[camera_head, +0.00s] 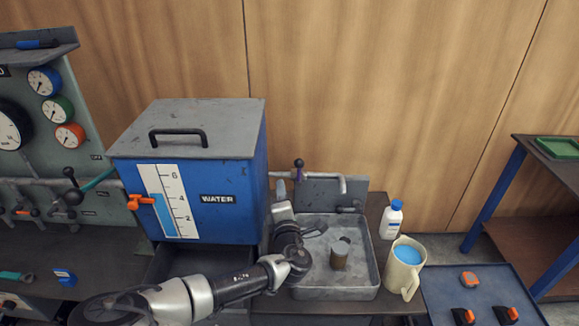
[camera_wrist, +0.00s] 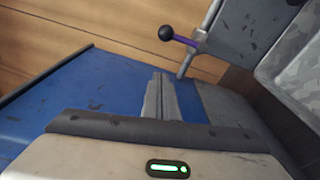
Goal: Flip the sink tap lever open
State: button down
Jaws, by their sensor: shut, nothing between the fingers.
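The sink tap is a grey pipe (camera_head: 325,177) that runs over the back of the sink and bends down at its right end. Its lever has a dark ball knob (camera_head: 299,163) on a short purple stem, standing up from the pipe at the left. In the wrist view the knob (camera_wrist: 166,33) is near the top, with the purple stem (camera_wrist: 184,41) joining the pipe. My gripper (camera_head: 281,188) is shut and empty, below and left of the lever. Its fingers also show in the wrist view (camera_wrist: 160,95), apart from the lever.
The blue water tank (camera_head: 216,190) stands close to the left of my gripper. The metal sink (camera_head: 330,282) holds a brown can (camera_head: 340,256). A white bottle (camera_head: 391,219) and a jug of blue liquid (camera_head: 403,268) stand to its right.

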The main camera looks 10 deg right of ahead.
aim_at(299, 172)
dwell(0.3)
jog(key=w+d+p, duration=0.1)
jog(key=w+d, duration=0.3)
jog(key=w, duration=0.4)
jog(key=shift+w+r, duration=0.25)
